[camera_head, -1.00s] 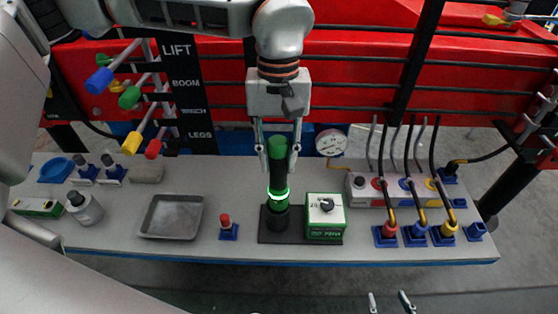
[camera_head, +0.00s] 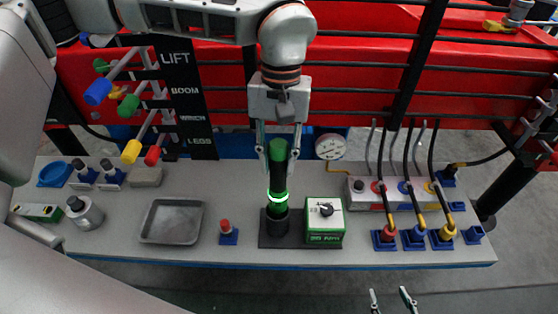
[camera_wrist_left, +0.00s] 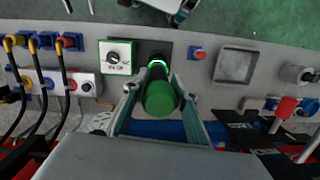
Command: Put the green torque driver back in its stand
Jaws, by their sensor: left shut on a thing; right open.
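The green torque driver (camera_head: 279,172) is upright, with a green handle and a glowing green ring. It also shows in the left wrist view (camera_wrist_left: 160,99). My left gripper (camera_head: 279,151) is shut on its upper part, one finger on each side. The driver's lower end meets the dark round cup of the stand (camera_head: 268,241). How deep it sits in the cup is hidden. My right gripper (camera_head: 391,299) is open and empty at the bottom edge of the head view, in front of the bench.
A green and white box with a knob (camera_head: 324,219) stands just right of the cup. A red-topped blue piece (camera_head: 228,233) and a grey tray (camera_head: 172,222) are to the left. Hoses and coloured connectors (camera_head: 418,236) crowd the right. Red machinery with levers is behind.

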